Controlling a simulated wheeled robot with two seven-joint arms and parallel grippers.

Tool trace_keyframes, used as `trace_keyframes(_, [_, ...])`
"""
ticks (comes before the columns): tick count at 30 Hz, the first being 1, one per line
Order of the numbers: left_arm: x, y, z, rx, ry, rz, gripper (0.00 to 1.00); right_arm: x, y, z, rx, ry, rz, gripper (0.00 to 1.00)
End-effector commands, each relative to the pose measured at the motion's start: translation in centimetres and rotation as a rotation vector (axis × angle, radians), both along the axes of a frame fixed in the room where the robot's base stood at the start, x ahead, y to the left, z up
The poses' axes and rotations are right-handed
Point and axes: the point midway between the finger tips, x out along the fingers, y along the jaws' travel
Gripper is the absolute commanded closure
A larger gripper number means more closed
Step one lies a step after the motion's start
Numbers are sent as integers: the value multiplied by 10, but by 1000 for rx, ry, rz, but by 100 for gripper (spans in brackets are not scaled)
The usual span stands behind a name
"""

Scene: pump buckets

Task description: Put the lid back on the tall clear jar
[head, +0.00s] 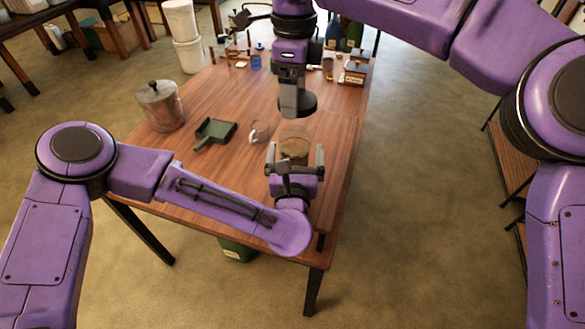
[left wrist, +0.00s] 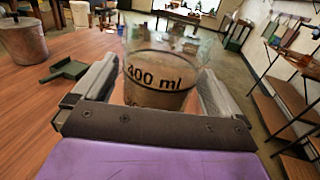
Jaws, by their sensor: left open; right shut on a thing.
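The tall clear jar (head: 295,143) stands near the front right of the wooden table, with brown contents inside. It also shows in the left wrist view (left wrist: 160,75), marked "400 ml", and its top looks uncovered. My left gripper (head: 295,160) is open, with one finger on each side of the jar; I cannot tell whether they touch it. My right gripper (head: 293,88) comes down from above, shut on a dark round lid (head: 305,106). The lid is held above and slightly behind the jar, apart from it. The right fingertips are mostly hidden.
A clear mug (head: 260,130) stands just left of the jar. A dark green dustpan (head: 215,132) and a lidded metal pot (head: 160,106) are farther left. A blue cup (head: 256,62) and small boxes (head: 354,74) stand at the back. The table's right edge is close to the jar.

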Motion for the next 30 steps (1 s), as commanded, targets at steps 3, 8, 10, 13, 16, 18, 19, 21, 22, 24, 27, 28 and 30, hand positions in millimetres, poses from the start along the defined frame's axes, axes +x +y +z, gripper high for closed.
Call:
trace_keyframes(3, [7,1,0,0,0,2,1,0,1,0,0,0,1,51])
trace_keyframes(8, [8,1,0,0,1,1,1,0,1,0,0,0,2,51])
trace_keyframes(10, [7,1,0,0,1,2,1,0,1,0,0,0,2,51])
trace_keyframes(13, [7,1,0,1,1,1,20,0,1,0,0,0,2,51])
trace_keyframes(16, [7,1,0,1,1,1,53,0,1,0,0,0,2,51])
trace_keyframes(18, [7,1,0,1,1,1,76,0,1,0,0,0,2,51])
trace_keyframes(19, [7,1,0,1,1,1,81,0,1,0,0,0,2,51])
trace_keyframes(21, [7,1,0,1,1,1,81,0,1,-3,-1,1,2,51])
trace_keyframes(22, [7,1,0,1,1,1,81,0,1,-6,-1,2,2,51])
trace_keyframes(24, [7,1,0,1,1,2,81,0,1,-18,-2,4,3,51])
trace_keyframes(27, [7,1,0,1,1,2,81,-1,2,-32,-1,2,3,51])
trace_keyframes(28, [7,1,0,1,1,2,81,-1,3,-37,0,3,3,51])
trace_keyframes(30, [7,1,0,1,1,2,81,-1,3,-45,-1,2,3,51])
